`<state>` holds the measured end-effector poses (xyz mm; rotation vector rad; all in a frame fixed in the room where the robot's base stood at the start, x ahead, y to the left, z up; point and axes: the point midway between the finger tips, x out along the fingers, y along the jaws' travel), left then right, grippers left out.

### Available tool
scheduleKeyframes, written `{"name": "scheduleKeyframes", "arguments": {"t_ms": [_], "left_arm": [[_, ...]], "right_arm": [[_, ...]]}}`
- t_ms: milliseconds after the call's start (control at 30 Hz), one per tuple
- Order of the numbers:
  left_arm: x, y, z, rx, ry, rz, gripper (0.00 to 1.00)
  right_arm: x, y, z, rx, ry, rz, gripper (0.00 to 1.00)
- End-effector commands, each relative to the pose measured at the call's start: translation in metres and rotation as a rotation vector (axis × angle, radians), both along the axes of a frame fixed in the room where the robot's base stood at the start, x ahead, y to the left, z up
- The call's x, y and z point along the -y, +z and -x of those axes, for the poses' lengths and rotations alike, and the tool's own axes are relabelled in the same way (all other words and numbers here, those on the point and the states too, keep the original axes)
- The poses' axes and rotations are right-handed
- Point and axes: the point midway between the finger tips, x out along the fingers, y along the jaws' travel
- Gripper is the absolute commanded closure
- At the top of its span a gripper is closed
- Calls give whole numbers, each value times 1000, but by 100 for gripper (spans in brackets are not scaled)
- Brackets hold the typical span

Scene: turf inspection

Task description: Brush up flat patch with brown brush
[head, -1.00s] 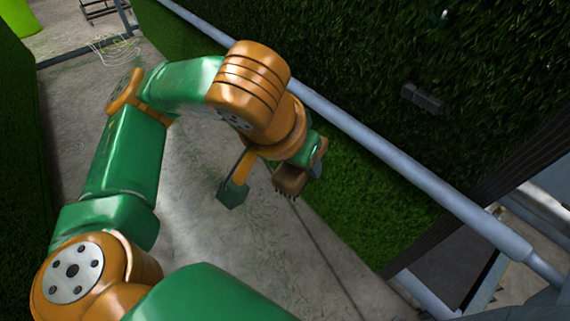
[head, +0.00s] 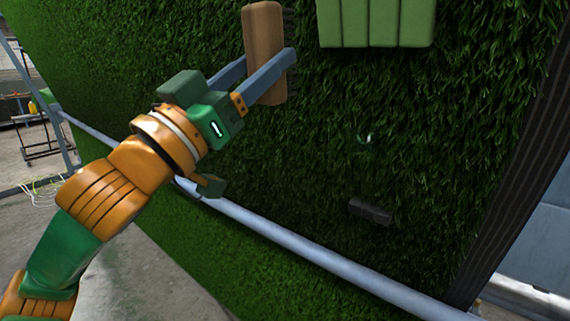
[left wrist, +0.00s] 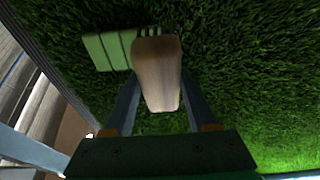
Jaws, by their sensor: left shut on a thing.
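My left gripper (head: 268,72) is shut on the brown brush (head: 264,28), a wooden block with dark bristles along its right side in the head view. The gripper holds the brush upright in front of the dark green turf wall (head: 440,130). In the left wrist view the brush (left wrist: 157,75) sits between the two grey fingers, its broad back towards the camera. I cannot tell whether its bristles touch the turf. No flat patch stands out clearly in the dark grass. My right gripper is out of view.
A light green grooved block (head: 375,22) is on the turf right of the brush. A dark grey block (head: 371,210) and a small shiny thing (head: 368,138) are lower down. A grey rail (head: 300,249) runs along the turf below. A wheeled rack (head: 38,135) stands far left.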

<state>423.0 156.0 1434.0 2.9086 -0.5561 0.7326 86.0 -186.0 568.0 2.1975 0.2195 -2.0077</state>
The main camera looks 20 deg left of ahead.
Motion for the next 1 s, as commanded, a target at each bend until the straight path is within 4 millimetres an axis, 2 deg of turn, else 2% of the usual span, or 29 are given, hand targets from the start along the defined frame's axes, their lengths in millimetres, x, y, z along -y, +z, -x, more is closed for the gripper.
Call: {"name": "scheduleKeyframes", "arguments": {"t_ms": [100,200,633,800,1000], "left_arm": [[-8,18,10,63,25,24,92],[-10,26,10,76,33,32,92],[9,45,-44,73,33,33,92],[13,45,-54,74,34,32,92],[14,44,-56,73,33,31,92]], "right_arm": [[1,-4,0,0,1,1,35],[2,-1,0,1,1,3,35],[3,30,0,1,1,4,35],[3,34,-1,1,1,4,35],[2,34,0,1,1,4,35]]}}
